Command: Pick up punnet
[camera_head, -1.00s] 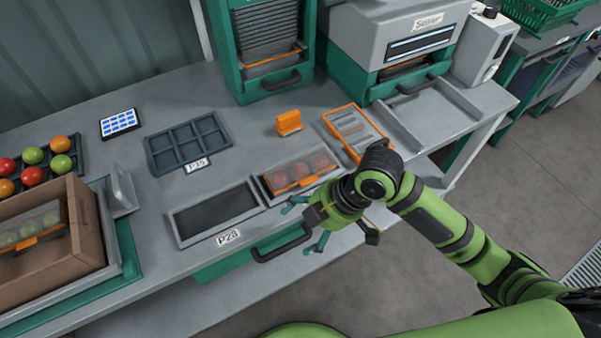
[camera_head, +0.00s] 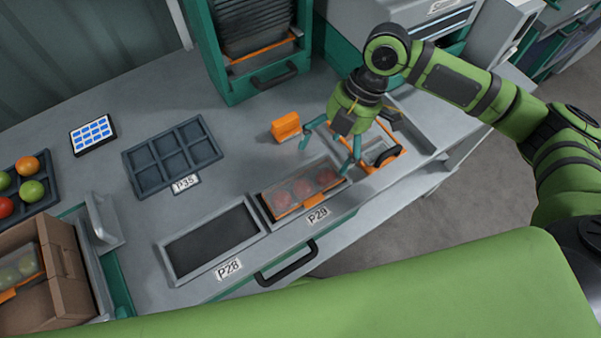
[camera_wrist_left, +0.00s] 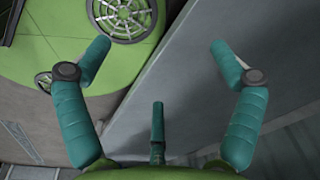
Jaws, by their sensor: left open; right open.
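A clear punnet (camera_head: 300,191) with an orange rim and red tomatoes inside sits in the recess labelled P29 on the bench. My right gripper (camera_head: 328,158) is open and empty, hanging above the bench just behind and right of this punnet. One finger appears close to the punnet's right end; I cannot tell whether it touches. A second punnet (camera_head: 23,268) with green tomatoes lies in the cardboard box at the left. My left gripper (camera_wrist_left: 160,62) is open and empty in the left wrist view, with no punnet between its fingers.
The P28 tray (camera_head: 168,259) beside the punnet is empty. An orange block (camera_head: 286,126) and an empty six-cell tray (camera_head: 128,157) stand behind. An orange-framed item (camera_head: 399,150) is partly hidden by my right gripper. The cardboard box (camera_head: 69,262) stands left.

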